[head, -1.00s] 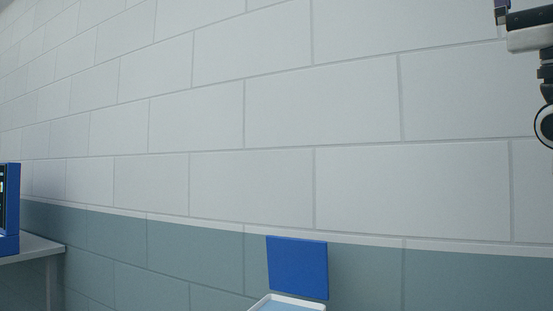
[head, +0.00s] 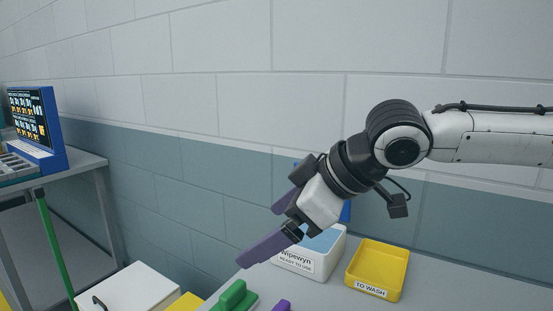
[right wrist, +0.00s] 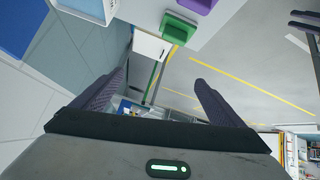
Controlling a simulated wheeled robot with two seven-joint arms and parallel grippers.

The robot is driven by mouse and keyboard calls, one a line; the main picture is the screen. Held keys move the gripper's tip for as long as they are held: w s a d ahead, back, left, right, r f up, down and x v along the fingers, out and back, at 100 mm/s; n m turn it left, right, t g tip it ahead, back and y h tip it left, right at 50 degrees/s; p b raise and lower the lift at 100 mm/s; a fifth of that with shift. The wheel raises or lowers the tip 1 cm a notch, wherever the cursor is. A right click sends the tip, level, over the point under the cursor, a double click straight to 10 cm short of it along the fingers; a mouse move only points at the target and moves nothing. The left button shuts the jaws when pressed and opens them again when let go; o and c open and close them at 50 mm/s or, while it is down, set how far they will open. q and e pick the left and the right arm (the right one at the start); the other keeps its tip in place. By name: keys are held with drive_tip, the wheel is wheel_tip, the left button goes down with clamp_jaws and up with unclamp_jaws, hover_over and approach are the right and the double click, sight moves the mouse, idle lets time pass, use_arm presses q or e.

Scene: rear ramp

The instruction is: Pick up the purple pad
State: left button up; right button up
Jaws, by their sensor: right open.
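A purple pad (head: 283,306) shows as a small piece at the bottom edge of the head view, mostly cut off. It also shows at the top edge of the right wrist view (right wrist: 197,5), beside a green pad (right wrist: 180,27). The green pad (head: 235,296) lies left of it on the grey counter. My right gripper (head: 259,236) is open and empty, above and behind the pads, its purple-grey fingers pointing down-left. In the right wrist view, dark fingers at the upper right edge look like my left gripper (right wrist: 304,21), partly cut off.
A white tub (head: 294,262) labelled "READY TO USE", with light blue contents, stands behind the pads. A yellow tray (head: 368,291) labelled "TO WASH" is right of it. A blue wall panel is behind my right gripper. A white box (head: 128,288) and a desk with a screen (head: 30,115) are left.

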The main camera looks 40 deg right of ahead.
sight(284, 305)
drive_tip(key=s+f+m+g, duration=0.1)
drive_tip(key=f, duration=0.3)
drive_tip(key=s+f+g+h, duration=0.1)
drive_tip(key=s+f+g, duration=0.1)
drive_tip(key=f, duration=0.2)
drive_tip(key=s+f+m+g, duration=0.1)
drive_tip(key=s+f, duration=0.1)
drive_tip(key=f, duration=0.2)
drive_tip(key=shift+d+f+m+h+b, duration=0.1)
drive_tip(key=shift+d+m+h+b, duration=0.2)
drive_tip(key=shift+b, duration=0.05)
drive_tip(key=shift+w+b+x, duration=0.1)
drive_tip(key=shift+b+x, duration=0.25)
drive_tip(key=shift+x, duration=1.15)
drive_tip(key=shift+w+b+x, duration=0.15)
drive_tip(key=shift+b+x, duration=0.15)
drive_tip(key=shift+x, duration=1.15)
use_arm(q)
drive_tip(key=shift+s+d+f+n+g, duration=0.1)
drive_tip(key=shift+d+f+n+g, duration=0.1)
drive_tip(key=shift+d+n, duration=0.3)
drive_tip(key=shift+s+d+f+n+g, duration=0.1)
drive_tip(key=shift+d+n+g, duration=0.15)
drive_tip(key=shift+d, duration=0.3)
use_arm(e)
drive_tip(key=shift+c, duration=0.2)
drive_tip(key=c, duration=1.1)
